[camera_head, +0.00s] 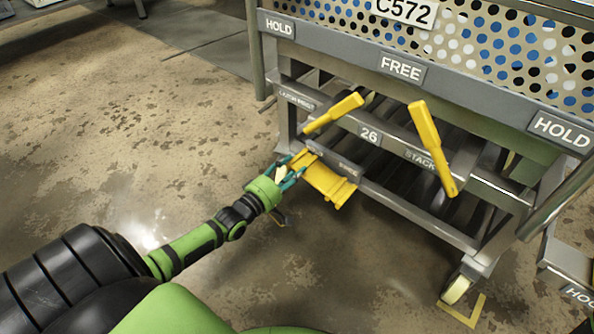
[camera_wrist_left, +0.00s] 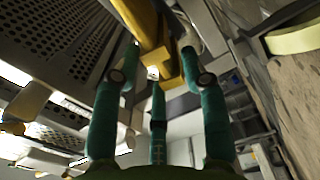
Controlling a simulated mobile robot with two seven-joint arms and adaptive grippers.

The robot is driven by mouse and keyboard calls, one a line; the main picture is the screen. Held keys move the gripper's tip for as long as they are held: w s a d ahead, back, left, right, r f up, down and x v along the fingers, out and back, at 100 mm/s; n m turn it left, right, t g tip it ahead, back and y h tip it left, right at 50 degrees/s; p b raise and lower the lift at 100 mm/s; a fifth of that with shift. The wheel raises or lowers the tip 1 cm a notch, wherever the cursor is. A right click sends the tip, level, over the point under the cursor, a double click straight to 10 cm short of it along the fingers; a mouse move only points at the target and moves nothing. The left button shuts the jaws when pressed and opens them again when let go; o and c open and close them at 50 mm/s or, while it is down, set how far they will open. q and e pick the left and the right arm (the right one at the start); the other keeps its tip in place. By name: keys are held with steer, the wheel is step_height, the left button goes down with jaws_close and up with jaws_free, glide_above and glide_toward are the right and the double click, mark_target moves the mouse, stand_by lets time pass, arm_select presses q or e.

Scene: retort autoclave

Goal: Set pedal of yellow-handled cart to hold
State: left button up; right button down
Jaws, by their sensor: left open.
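The cart (camera_head: 400,72) is grey with a perforated side, a plate reading C572, and labels HOLD, FREE and HOLD along its rail. Two yellow handles (camera_head: 335,112) (camera_head: 430,140) tilt above the lower bars. A yellow pedal (camera_head: 330,182) sticks out low at the cart's left end. My left gripper (camera_head: 290,170) is at the pedal's left end, its teal fingers open. In the left wrist view a yellow part (camera_wrist_left: 155,40) lies between the spread fingers (camera_wrist_left: 160,62); I cannot tell whether they touch it.
A caster wheel (camera_head: 457,289) stands by a yellow floor mark (camera_head: 465,312) at the cart's right corner. Another grey frame labelled HOLD (camera_head: 578,293) cuts in at the lower right. The stained floor (camera_head: 110,130) to the left is open.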

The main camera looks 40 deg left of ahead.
arm_select(q)
steer(key=shift+w+d+b, duration=0.1)
steer(key=shift+w+b, duration=0.2)
steer(key=shift+w, duration=0.7)
jaws_close()
steer(key=shift+f, duration=0.1)
steer(key=shift+f+n, duration=0.2)
steer(key=shift+n, duration=0.3)
step_height(320, 180, down, 2)
steer(key=n+b, duration=0.1)
steer(key=n, duration=0.3)
steer(key=shift+f, duration=0.2)
jaws_free()
